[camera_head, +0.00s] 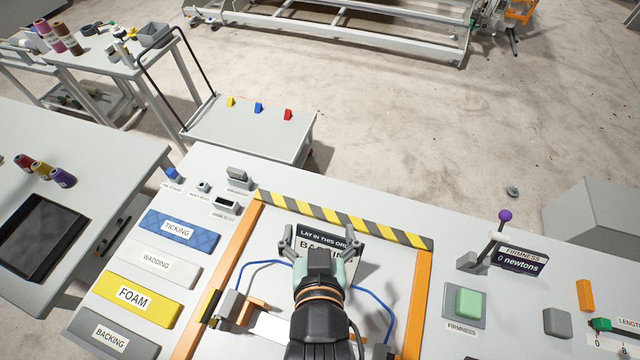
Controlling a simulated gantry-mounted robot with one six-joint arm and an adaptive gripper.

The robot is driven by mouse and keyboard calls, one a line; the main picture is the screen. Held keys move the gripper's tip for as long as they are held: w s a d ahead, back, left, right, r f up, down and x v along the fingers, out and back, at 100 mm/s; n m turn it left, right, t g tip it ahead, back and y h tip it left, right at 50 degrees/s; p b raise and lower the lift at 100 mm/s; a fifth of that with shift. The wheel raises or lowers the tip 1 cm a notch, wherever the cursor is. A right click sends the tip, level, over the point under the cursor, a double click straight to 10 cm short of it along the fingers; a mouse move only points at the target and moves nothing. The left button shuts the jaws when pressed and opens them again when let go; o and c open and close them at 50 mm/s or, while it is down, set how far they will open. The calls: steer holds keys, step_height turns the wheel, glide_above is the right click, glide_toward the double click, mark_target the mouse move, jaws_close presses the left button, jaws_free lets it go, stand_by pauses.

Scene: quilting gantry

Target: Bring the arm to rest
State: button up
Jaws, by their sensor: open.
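My gripper (322,238) is open, its two fingers spread over a sign (325,240) that reads "LAY IN THIS ORDER" and is partly covered by the gripper. My arm reaches up from the bottom edge of the picture. Nothing shows between the fingers. Whether the gripper touches the sign cannot be told from this view.
Labelled slabs for ticking (178,230), wadding (158,262), foam (136,299) and backing (113,338) lie at left. An orange frame (418,300) and striped bar (345,220) border my gripper. A purple-knobbed lever (505,216) and green firmness pad (468,302) stand right.

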step_height(320, 180, up, 19)
steer(key=p, duration=1.8)
steer(key=shift+f, duration=0.15)
